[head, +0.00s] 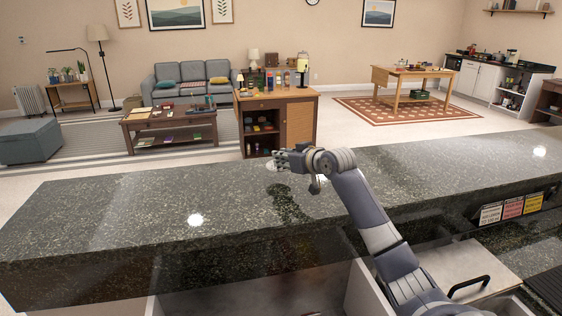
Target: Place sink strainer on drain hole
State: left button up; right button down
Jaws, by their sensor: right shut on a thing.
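My right gripper (280,159) is above the far part of the dark speckled counter (120,215), its fingers pointing left. It is shut on a small pale thing (271,164) at its fingertips. The thing is too small and too much covered to tell whether it is the sink strainer. A dark shadow or reflection lies on the counter below the hand. I cannot make out a sink or drain hole. My left gripper is not in view.
The counter's top is mostly bare. Coloured cards (513,207) stand at its right near side. A black handle (468,286) shows at the lower right. A wooden cabinet with bottles (276,107) stands beyond the counter.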

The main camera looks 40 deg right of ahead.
jog(key=shift+w+d, duration=0.3)
jog(key=shift+w, duration=0.55)
jog(key=shift+w+f, duration=0.1)
jog(key=shift+f, duration=0.05)
notch_tip(320, 180, down, 3)
jog(key=shift+r+p, duration=0.15)
jog(key=shift+p, duration=0.75)
jog(key=shift+f, duration=0.3)
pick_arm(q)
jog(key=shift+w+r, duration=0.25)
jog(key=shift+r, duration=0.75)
pick_arm(e)
jog(key=shift+f, duration=0.1)
jog(key=c, duration=1.5)
grip_release()
jog(key=shift+c, duration=0.2)
